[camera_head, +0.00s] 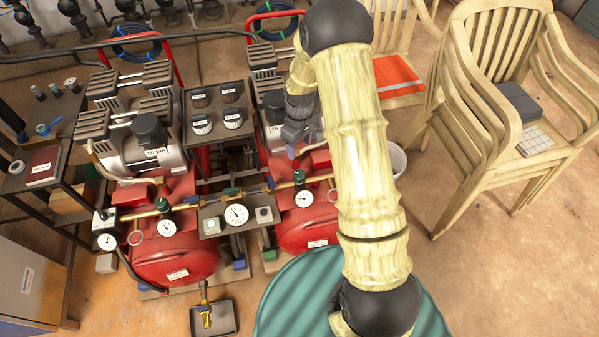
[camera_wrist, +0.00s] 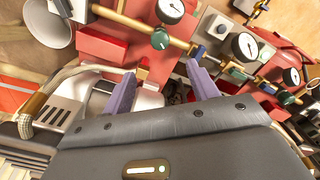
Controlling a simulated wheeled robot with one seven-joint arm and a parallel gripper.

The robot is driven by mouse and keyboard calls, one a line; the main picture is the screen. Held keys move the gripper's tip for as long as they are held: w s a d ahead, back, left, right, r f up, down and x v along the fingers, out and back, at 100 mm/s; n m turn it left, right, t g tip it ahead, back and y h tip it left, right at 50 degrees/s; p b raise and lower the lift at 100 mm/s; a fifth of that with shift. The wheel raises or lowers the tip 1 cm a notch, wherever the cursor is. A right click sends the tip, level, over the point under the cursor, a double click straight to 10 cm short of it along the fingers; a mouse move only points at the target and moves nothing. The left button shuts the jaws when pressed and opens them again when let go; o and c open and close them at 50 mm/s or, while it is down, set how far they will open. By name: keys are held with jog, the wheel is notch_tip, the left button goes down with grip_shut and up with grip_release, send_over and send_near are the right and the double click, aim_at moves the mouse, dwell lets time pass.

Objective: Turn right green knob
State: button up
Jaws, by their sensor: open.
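The right green knob (camera_head: 299,177) sits on a brass pipe above the right red tank, beside a round gauge. In the wrist view the picture is turned about, and this knob (camera_wrist: 160,39) shows near the top centre, just beyond the fingertips. My gripper (camera_head: 293,150) is above and behind the knob in the head view, partly hidden by my arm. In the wrist view my gripper (camera_wrist: 161,70) has its two purple fingers apart with nothing between them. The knob and fingers look apart.
Other green knobs, the middle one (camera_head: 232,191) and the left one (camera_head: 162,204), sit along the pipe. Gauges, such as the central gauge (camera_head: 236,215), stand close by. A white bucket (camera_head: 397,160) and stacked chairs (camera_head: 480,130) are at right. Floor at lower right is clear.

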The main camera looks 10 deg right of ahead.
aim_at(300, 174)
notch_tip(300, 174, down, 15)
jog(key=shift+r+b, duration=0.15)
jog(key=shift+b, duration=0.15)
jog(key=c, duration=1)
